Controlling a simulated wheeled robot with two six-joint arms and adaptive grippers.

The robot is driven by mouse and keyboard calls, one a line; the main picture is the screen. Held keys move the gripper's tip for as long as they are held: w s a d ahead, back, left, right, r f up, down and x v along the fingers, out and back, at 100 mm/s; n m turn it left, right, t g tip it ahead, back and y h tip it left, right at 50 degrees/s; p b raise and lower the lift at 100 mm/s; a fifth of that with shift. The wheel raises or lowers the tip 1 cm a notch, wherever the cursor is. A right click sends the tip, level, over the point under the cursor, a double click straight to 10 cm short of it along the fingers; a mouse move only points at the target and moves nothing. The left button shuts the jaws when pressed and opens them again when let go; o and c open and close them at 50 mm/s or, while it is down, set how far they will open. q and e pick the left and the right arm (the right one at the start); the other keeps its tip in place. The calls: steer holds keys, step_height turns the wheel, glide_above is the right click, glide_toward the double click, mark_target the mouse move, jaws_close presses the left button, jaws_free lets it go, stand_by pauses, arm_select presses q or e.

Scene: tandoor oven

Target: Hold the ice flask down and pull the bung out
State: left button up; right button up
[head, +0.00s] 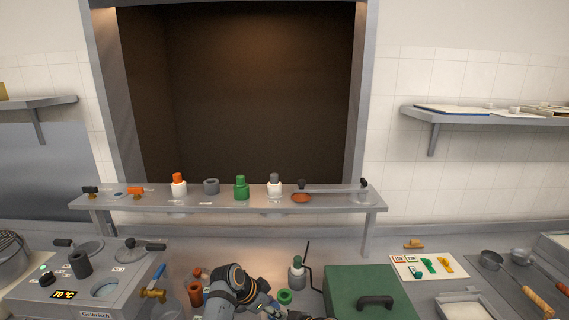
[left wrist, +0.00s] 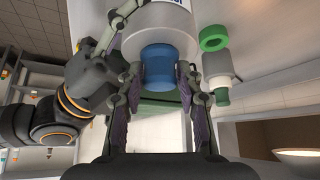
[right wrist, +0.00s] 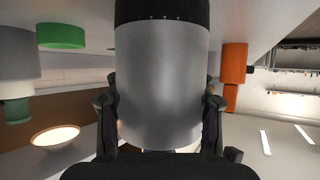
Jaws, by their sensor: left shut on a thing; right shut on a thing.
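The ice flask (right wrist: 160,75) is a grey cylinder with a black band at one end, upright in the right wrist view. My right gripper (right wrist: 160,105) is shut on its body, one finger on each side. In the left wrist view the flask (left wrist: 165,20) shows pale, with the blue bung (left wrist: 158,60) at its end. My left gripper (left wrist: 158,80) is shut on the bung, a finger on each side. The bung appears seated against the flask; its inner part is hidden. In the head view my arms cover most of this.
A green ring (head: 285,297) and a grey bottle with a green cap (head: 297,272) stand close by. A shelf (head: 225,200) with bottles runs behind.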

arm_select(q)
steer(key=c, duration=0.4)
arm_select(e)
steer(key=shift+f, duration=0.1)
arm_select(q)
steer(key=shift+o, duration=0.2)
steer(key=shift+r, duration=0.35)
steer(key=shift+r, duration=0.7)
steer(key=shift+r, duration=3)
arm_select(e)
steer(key=o, duration=1.8)
